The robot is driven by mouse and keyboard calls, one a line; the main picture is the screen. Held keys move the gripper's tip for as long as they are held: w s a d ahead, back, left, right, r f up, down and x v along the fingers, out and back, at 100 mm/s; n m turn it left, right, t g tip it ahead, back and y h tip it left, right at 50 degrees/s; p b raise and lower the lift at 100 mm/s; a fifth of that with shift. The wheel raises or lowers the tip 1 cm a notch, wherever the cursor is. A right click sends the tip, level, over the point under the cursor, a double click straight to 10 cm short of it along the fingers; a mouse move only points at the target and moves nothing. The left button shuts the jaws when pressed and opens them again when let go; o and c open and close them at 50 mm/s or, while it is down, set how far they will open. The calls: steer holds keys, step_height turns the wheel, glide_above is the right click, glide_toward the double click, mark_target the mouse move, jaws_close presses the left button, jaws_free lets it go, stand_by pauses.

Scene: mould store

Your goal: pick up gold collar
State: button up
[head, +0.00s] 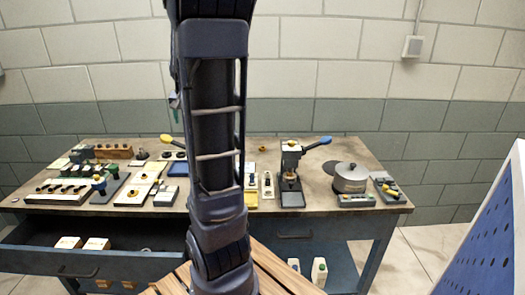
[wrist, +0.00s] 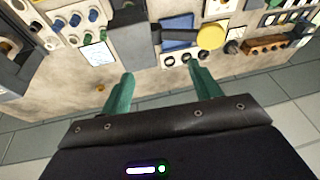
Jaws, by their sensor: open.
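A small gold ring, which looks like the gold collar (head: 262,148), lies near the back edge of the workbench, just right of my arm in the head view. What looks like the same ring shows in the wrist view (wrist: 100,87), on bare bench top left of my left fingertip. My gripper (wrist: 158,73) is open, with two green fingers spread apart and nothing seen between them. It is over the back edge of the bench, apart from the ring. In the head view my arm hides part of the bench middle.
The workbench (head: 345,212) holds several fixtures. A dark press with a blue-tipped lever (head: 291,188) stands right of the ring, and a grey round pot (head: 350,180) is farther right. A yellow knob (wrist: 210,36) sits beyond my fingers. A drawer (head: 50,258) stands open at left.

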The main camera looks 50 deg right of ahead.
steer(key=w+d+f+m+g+h, duration=0.1)
steer(key=w+d+f+m, duration=0.2)
steer(key=d, duration=0.6)
steer(key=w+d+f+m, duration=0.25)
steer(key=d+f, duration=0.25)
steer(key=d, duration=0.4)
steer(key=m+g+h, duration=0.2)
steer(key=m, duration=0.2)
glide_toward(262, 148)
steer(key=x, duration=0.8)
steer(key=shift+w+d+f, duration=0.15)
steer(key=shift+d+f, duration=0.05)
steer(key=shift+d, duration=0.05)
steer(key=shift+c, duration=0.4)
steer(key=c, duration=1.1)
